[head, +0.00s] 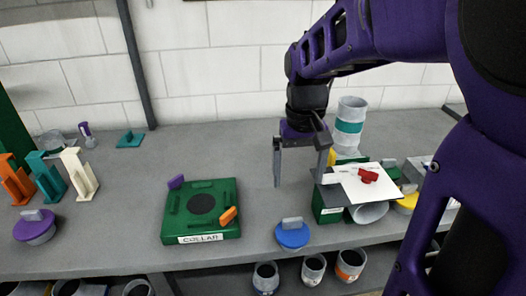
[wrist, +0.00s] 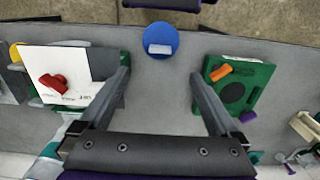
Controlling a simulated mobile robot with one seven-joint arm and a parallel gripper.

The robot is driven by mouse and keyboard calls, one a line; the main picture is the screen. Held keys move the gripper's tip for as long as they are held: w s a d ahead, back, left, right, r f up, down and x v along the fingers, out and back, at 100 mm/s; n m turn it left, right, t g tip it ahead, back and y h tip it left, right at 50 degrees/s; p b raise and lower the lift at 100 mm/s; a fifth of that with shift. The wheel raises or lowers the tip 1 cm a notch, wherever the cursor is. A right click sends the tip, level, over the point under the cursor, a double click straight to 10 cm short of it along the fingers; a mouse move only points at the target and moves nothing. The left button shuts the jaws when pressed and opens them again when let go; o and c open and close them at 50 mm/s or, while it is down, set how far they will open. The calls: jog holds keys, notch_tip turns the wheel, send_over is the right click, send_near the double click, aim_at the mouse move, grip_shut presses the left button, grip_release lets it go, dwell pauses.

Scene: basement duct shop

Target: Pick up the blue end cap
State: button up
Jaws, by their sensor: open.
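The blue end cap (head: 292,235) is a round blue disc with a grey upright tab on top. It sits on the grey bench near the front edge, right of the green collar fixture. In the wrist view the blue end cap (wrist: 160,42) lies at the top centre, beyond and between the fingertips. My gripper (head: 300,168) is open and empty, pointing down above the bench, behind and above the cap. In the wrist view my gripper (wrist: 160,68) shows its two fingers spread wide, with bare bench between them.
The green collar fixture (head: 170,226) with orange and purple pieces stands left of the cap. A white sheet with a red piece (head: 368,175) lies on a raised dark plate to the right. A purple cap (head: 36,232) and a yellow cap (head: 407,205) stand farther off. Bench around the blue cap is clear.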

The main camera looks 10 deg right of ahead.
jog(key=b, duration=0.5)
send_over(293, 221)
notch_tip(293, 221, down, 9)
jog(key=shift+w+d+r, duration=0.1)
jog(key=shift+w, duration=0.05)
notch_tip(293, 221, down, 5)
jog(key=b, duration=0.4)
jog(key=shift+f+b, duration=0.2)
jog(key=shift+b, duration=0.1)
grip_shut()
